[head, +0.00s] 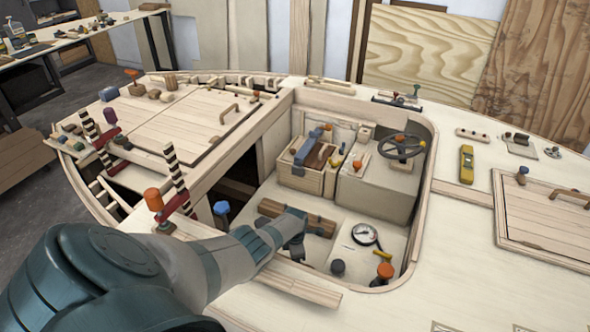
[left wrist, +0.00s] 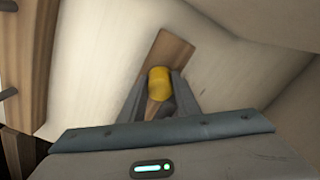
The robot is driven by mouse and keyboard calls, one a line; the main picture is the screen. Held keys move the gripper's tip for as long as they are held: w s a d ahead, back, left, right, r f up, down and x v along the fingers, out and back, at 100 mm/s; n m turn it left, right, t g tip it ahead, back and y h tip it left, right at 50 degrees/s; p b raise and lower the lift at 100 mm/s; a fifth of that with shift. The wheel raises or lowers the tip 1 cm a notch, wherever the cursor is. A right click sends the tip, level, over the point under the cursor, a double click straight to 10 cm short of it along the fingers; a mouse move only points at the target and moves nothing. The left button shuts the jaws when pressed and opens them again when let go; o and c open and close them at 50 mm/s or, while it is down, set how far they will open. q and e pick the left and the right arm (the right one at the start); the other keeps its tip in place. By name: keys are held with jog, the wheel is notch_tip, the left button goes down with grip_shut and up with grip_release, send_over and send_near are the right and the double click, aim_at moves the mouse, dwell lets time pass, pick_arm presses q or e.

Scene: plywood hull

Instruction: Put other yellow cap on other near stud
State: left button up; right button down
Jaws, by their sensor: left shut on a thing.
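My left gripper (left wrist: 160,97) is shut on a yellow cap (left wrist: 158,83), which sits between the two grey fingertips in the left wrist view. In the head view my left arm reaches in from the lower left, and its gripper (head: 294,238) is down in the cockpit well, by a brown slatted board (head: 318,224). The cap in the gripper cannot be made out in the head view. I cannot pick out the near stud in either view. My right gripper is not in view.
A wooden toolbox (head: 302,178) stands beside a console with a steering wheel (head: 401,147). A round gauge (head: 365,234), a dark knob (head: 338,267) and an orange knob (head: 385,271) are on the right side of the well. A yellow tool (head: 466,164) lies on the right deck.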

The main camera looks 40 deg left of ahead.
pick_arm(q)
jog(key=shift+f, duration=0.15)
jog(key=o, duration=1)
jog(key=shift+r+p, duration=0.35)
jog(key=shift+r, duration=0.25)
notch_tip(320, 180, up, 9)
jog(key=p, duration=0.4)
jog(key=shift+r, duration=0.1)
jog(key=shift+r+p, duration=0.3)
jog(key=shift+r, duration=0.65)
jog(key=shift+w, duration=0.1)
